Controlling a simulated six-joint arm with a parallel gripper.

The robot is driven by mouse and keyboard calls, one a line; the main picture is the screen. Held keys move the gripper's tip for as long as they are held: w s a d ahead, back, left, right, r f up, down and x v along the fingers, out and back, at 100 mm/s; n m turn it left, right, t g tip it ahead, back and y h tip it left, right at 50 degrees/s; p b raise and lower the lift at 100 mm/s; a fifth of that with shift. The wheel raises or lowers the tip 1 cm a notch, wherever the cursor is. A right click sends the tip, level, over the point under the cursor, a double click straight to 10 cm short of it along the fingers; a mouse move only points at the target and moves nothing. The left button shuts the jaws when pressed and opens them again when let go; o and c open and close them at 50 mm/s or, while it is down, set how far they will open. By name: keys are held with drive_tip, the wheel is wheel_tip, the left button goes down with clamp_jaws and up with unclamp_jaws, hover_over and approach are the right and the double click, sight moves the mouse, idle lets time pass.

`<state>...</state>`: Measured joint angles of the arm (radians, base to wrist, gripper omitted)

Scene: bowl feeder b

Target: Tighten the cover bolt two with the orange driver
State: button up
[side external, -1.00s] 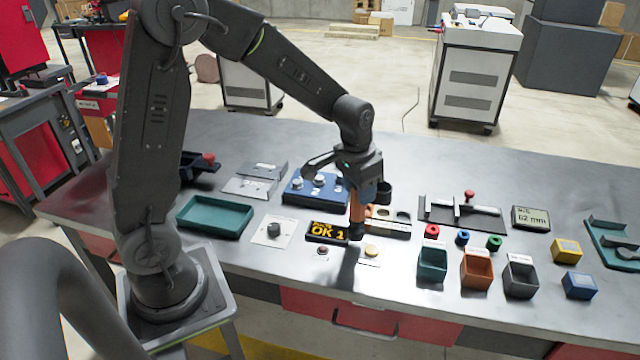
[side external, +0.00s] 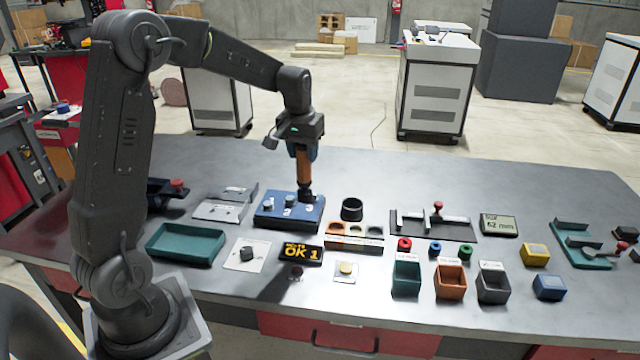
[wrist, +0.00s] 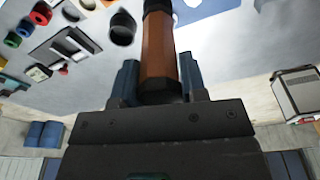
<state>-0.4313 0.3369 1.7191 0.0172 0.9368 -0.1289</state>
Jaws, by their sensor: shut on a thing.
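My gripper (side external: 303,151) is shut on the orange driver (side external: 304,170), which points down, nearly upright. The driver's dark lower end is at the right part of the blue cover block (side external: 270,217). I cannot tell whether it touches a bolt; the spot beneath it is hidden.
A holder with round openings (side external: 353,238) and a black cup (side external: 351,209) stand to the right. A green tray (side external: 186,245) lies front left, and a grey bracket (side external: 226,205) just left of the block.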

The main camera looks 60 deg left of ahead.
drive_tip(key=a+r+n, duration=0.2)
drive_tip(key=a, duration=0.4)
drive_tip(key=shift+s+a+r+n, duration=0.25)
drive_tip(key=shift+s+r+n, duration=0.05)
drive_tip(key=shift+s, duration=0.1)
drive_tip(key=shift+f, duration=3.95)
idle(1.9)
